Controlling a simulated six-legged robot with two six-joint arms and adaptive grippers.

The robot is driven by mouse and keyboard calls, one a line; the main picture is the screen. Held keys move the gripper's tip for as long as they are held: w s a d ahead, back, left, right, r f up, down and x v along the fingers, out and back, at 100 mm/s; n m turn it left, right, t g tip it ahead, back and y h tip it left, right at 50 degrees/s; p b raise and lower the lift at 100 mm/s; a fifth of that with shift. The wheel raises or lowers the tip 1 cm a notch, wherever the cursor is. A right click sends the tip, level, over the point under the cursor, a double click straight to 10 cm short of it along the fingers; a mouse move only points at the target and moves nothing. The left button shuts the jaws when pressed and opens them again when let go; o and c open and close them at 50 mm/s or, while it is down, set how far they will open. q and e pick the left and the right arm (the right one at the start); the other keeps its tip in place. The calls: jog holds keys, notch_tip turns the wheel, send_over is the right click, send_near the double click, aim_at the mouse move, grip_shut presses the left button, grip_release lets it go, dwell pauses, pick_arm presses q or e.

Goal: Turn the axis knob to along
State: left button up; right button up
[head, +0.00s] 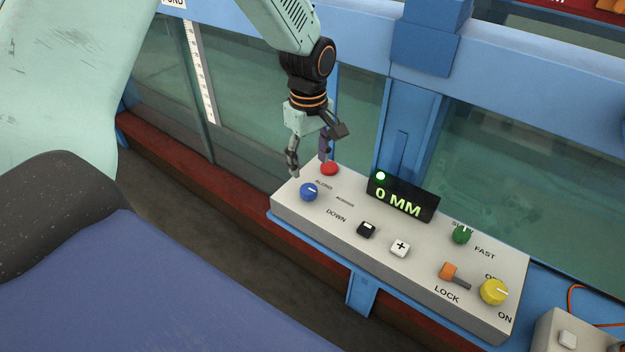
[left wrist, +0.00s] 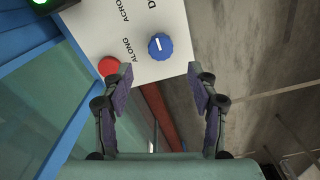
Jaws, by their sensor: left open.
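The axis knob is a blue round knob (head: 308,191) at the left end of the grey control panel (head: 290,212); the words ALONG and a second, smaller-looking label stand beside it. In the left wrist view the blue knob (left wrist: 160,47) carries a short white line that runs nearly up and down the picture. ALONG lies to its left there, and ACRO, cut off, to its upper left. My left gripper (head: 310,164) is open and empty above the knob, apart from it. In the left wrist view its fingertips (left wrist: 160,73) stand on either side, short of the knob. My right gripper is out of view.
A red button (head: 329,168) sits close behind the knob, near one finger. A display (head: 402,197) reads 0 MM. Black and white buttons, a green knob (head: 461,235), an orange lever (head: 449,272) and a yellow knob (head: 493,292) stand farther right. Glass walls rise behind the panel.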

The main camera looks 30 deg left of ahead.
aim_at(309, 189)
pick_arm(q)
jog(key=shift+s+f, duration=0.2)
jog(key=shift+f, duration=0.35)
jog(key=f, duration=0.5)
jog(key=shift+d+f, duration=0.2)
jog(key=shift+f, duration=0.2)
jog(key=shift+w+a+f, duration=0.1)
jog(key=shift+a+f, duration=0.05)
jog(key=shift+f, duration=0.35)
jog(key=shift+r, duration=0.1)
jog(key=shift+c, duration=0.2)
jog(key=shift+d, duration=0.2)
jog(key=shift+c, duration=0.7)
jog(key=shift+a, duration=0.15)
jog(key=c, duration=1)
